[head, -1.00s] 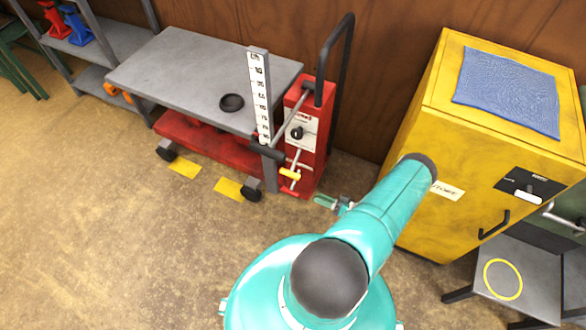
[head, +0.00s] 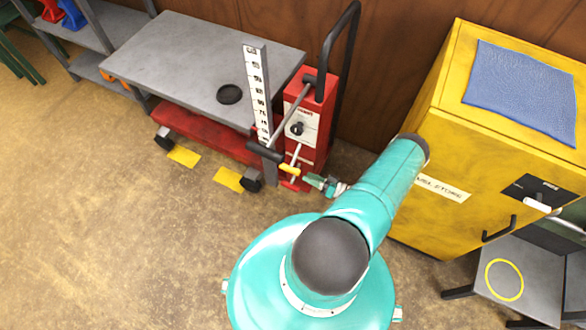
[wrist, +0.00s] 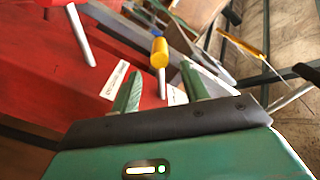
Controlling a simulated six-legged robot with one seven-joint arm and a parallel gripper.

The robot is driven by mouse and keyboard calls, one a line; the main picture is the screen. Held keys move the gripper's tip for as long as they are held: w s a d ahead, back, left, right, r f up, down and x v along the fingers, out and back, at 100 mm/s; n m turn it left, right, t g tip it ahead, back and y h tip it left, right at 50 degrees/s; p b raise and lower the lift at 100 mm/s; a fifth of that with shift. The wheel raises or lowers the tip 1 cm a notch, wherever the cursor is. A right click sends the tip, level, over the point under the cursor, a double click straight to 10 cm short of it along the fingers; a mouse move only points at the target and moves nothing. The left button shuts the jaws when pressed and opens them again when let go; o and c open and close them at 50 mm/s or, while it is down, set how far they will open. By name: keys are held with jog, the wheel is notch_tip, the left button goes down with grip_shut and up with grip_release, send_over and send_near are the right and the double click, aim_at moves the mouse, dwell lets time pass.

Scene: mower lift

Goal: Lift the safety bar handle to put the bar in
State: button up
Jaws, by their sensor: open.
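A short lever with a yellow grip (head: 290,168), which looks like the safety bar handle, juts from the lower front of the red lift column (head: 325,115). In the wrist view the yellow grip (wrist: 159,52) and its pale rod show between and beyond the fingertips. My gripper (head: 316,182) is just right of the handle and a little lower in the head view. In the wrist view my gripper (wrist: 161,78) has its two green fingers apart with nothing clamped. The safety bar itself cannot be made out clearly.
A black-gripped lever (head: 265,152) and a white scale post (head: 257,90) stand just left of the handle. The grey lift table (head: 190,65) carries a black dish (head: 229,94). A yellow cabinet (head: 440,200) is close on the right.

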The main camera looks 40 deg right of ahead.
aim_at(292, 169)
jog(key=x, duration=0.8)
jog(key=shift+w, duration=0.15)
grip_shut()
